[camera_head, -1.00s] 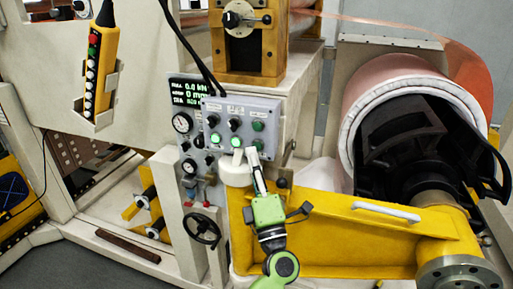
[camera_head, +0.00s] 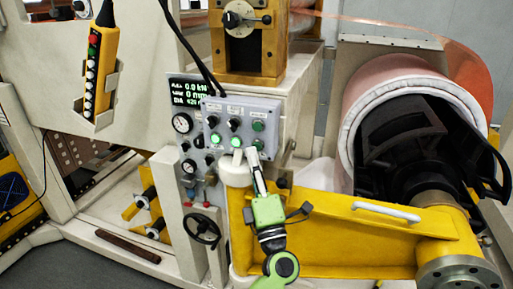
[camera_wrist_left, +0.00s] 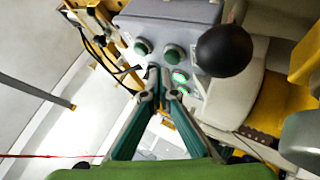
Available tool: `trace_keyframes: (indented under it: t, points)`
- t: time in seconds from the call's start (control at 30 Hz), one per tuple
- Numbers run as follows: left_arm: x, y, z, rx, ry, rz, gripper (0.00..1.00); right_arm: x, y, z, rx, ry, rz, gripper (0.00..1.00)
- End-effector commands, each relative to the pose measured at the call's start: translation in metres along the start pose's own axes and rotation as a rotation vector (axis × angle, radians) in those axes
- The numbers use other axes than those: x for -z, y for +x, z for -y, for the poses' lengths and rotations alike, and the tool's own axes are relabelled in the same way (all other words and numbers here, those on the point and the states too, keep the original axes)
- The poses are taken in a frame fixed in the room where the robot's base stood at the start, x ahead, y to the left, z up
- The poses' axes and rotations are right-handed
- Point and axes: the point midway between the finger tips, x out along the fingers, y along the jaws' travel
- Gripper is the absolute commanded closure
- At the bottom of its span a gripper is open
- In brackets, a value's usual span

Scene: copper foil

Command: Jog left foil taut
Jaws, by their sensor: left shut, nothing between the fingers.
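The copper foil (camera_head: 410,28) runs from the big coil (camera_head: 372,92) at the right towards the roller unit at the top, as a thin strip. A grey control box (camera_head: 212,122) with knobs and green buttons stands mid-view. Two lower buttons glow, including the middle one (camera_head: 237,142). My left gripper (camera_head: 252,152) is shut and empty, its tips at the box's lower edge. In the left wrist view the closed tips (camera_wrist_left: 161,78) are close to a lit green button (camera_wrist_left: 180,77); I cannot tell whether they touch it. My right gripper is out of view.
A dark display (camera_head: 186,93) beside the box reads 0.0 kN on its top line. A yellow beam (camera_head: 340,235) lies right of my arm. A handwheel (camera_head: 202,231) is below the box. A yellow pendant (camera_head: 98,65) hangs at the left. A black ball knob (camera_wrist_left: 224,50) is near the tips.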

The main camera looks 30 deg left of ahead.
Motion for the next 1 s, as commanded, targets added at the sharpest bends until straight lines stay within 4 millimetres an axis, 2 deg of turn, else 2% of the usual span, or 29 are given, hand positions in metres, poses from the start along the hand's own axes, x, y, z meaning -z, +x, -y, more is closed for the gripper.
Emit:
trace_keyframes:
  t: [1.0]
  points:
    - [-0.0066, 0.0086, 0.0073, 0.002, 0.001, 0.001, 1.0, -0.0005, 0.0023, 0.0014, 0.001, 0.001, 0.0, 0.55]
